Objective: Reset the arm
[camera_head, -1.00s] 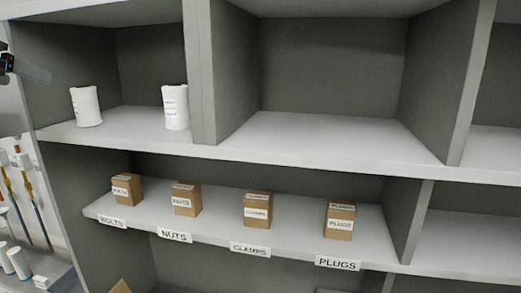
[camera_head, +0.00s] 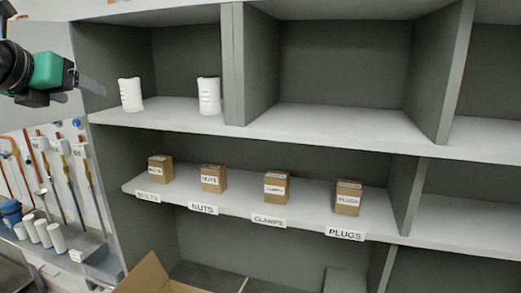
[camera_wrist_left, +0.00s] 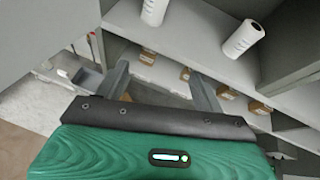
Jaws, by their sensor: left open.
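My left gripper (camera_head: 84,84) comes in at the upper left of the head view, in front of the left end of the shelf unit. In the left wrist view its two fingers (camera_wrist_left: 158,84) stand apart with nothing between them. Its left finger and green body show in the head view. My right gripper is in neither view.
The grey shelf unit (camera_head: 300,118) holds two white containers (camera_head: 131,94) (camera_head: 209,95) on its upper shelf. Boxes labelled nuts (camera_head: 213,179), clamps (camera_head: 275,187) and plugs (camera_head: 347,198) stand below, beside another box (camera_head: 160,169). An open carton (camera_head: 150,277) is at the bottom.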

